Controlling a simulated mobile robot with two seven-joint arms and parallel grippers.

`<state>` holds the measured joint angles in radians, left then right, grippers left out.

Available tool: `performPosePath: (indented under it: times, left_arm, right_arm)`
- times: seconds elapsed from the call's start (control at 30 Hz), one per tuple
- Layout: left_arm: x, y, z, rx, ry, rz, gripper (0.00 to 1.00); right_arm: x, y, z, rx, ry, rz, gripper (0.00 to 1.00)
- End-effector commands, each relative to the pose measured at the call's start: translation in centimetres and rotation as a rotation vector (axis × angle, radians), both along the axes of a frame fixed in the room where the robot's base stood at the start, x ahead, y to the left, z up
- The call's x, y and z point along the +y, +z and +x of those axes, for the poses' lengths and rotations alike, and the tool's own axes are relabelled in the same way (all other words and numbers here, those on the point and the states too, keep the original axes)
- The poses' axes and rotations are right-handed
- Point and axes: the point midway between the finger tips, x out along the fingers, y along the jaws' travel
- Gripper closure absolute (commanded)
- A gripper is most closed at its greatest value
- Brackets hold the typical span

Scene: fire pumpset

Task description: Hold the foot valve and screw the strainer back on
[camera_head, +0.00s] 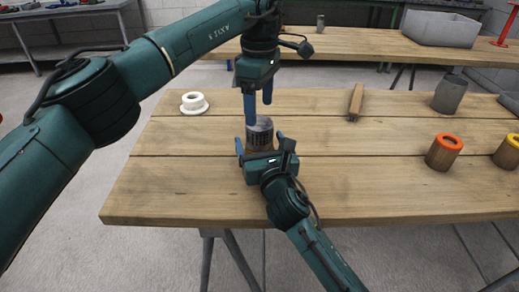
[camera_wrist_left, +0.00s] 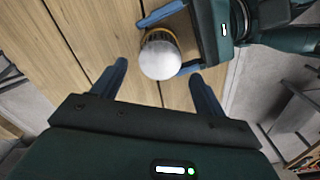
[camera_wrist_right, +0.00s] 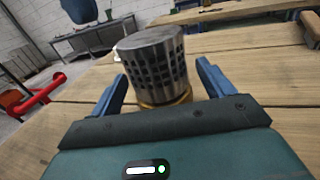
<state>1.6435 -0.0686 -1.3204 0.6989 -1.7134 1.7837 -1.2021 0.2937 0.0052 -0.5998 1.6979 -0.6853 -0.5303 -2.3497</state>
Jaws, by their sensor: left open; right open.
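A grey slotted metal strainer (camera_head: 260,130) stands upright near the middle of the wooden table. In the right wrist view the strainer (camera_wrist_right: 152,58) sits over a brass-coloured part (camera_wrist_right: 165,98), perhaps the foot valve; I cannot tell how far they are joined. In the left wrist view the strainer's pale round top (camera_wrist_left: 160,58) shows. My left gripper (camera_head: 259,101) is open and points down above the strainer, apart from it. My right gripper (camera_head: 259,143) is open at table height, its fingers on either side of the lower part; contact is unclear.
A white flanged ring (camera_head: 194,103) lies at the left. A wooden bar (camera_head: 356,101), a grey cup (camera_head: 449,94) and orange-ringed (camera_head: 444,152) and yellow-ringed (camera_head: 508,152) cylinders stand at the right. A grey bin (camera_head: 440,29) is on the back table. The table's front left is clear.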

Motion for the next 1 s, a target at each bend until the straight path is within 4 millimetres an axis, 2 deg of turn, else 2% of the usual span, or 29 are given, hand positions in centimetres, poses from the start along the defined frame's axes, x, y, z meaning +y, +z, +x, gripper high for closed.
performPosePath:
  times: [0.2,0.47,1.0]
  left_arm:
    - [-0.01,0.0,0.0,0.0,0.0,0.0,0.27]
    - [-0.01,0.0,0.0,0.0,0.0,0.0,0.27]
    - [-0.01,0.0,0.0,0.0,0.0,0.0,0.27]
  right_arm:
    - [0.36,0.03,1.17,0.0,0.001,0.001,0.2]
    - [0.35,0.0,1.2,0.0,0.001,0.0,0.2]
    - [0.33,-0.02,1.18,0.0,0.001,0.0,0.63]
